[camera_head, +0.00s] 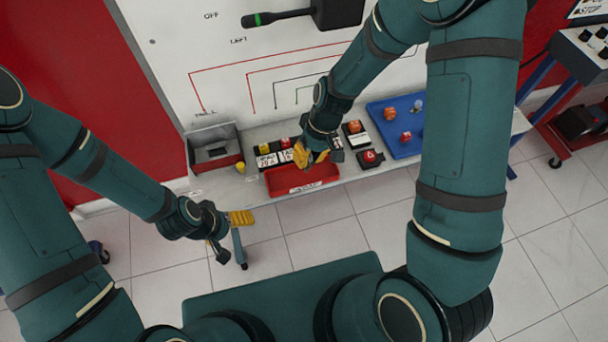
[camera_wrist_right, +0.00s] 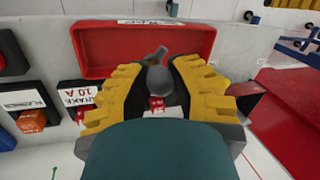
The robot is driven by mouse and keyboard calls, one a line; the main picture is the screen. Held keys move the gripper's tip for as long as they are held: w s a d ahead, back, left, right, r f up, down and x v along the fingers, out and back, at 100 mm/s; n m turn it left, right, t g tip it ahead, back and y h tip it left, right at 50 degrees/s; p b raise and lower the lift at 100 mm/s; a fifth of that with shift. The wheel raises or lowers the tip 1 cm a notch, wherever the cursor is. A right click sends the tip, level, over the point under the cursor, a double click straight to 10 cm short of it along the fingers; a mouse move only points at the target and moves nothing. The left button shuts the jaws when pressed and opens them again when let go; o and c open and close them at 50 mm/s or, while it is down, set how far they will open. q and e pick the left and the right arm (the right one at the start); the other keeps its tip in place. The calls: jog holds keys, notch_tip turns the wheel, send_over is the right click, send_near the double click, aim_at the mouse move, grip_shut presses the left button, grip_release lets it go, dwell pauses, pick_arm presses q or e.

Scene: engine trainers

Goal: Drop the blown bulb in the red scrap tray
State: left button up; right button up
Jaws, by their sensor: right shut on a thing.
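The red scrap tray (camera_head: 318,183) sits at the front of the grey bench. It also shows at the top of the right wrist view (camera_wrist_right: 95,45). My right gripper (camera_head: 312,156) is just above the tray's back part in the head view. In the right wrist view its yellow fingers (camera_wrist_right: 158,90) are shut on the blown bulb (camera_wrist_right: 157,80), a dark grey bulb whose narrow end points toward the tray. The bulb is hidden in the head view. My left gripper (camera_head: 232,234) hangs in front of the bench, fingers apart, with nothing seen between them.
An open grey box (camera_head: 213,158) stands left of the tray. Labelled fuse blocks (camera_head: 268,158) are behind the tray, and a red button (camera_head: 370,157) is to its right. A blue board (camera_head: 402,148) with orange and red parts lies farther right.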

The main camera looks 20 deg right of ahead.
jog(key=shift+f+b, duration=2.1)
jog(key=shift+f, duration=0.75)
grip_shut()
jog(key=o, duration=0.9)
grip_release()
jog(key=v, duration=1.2)
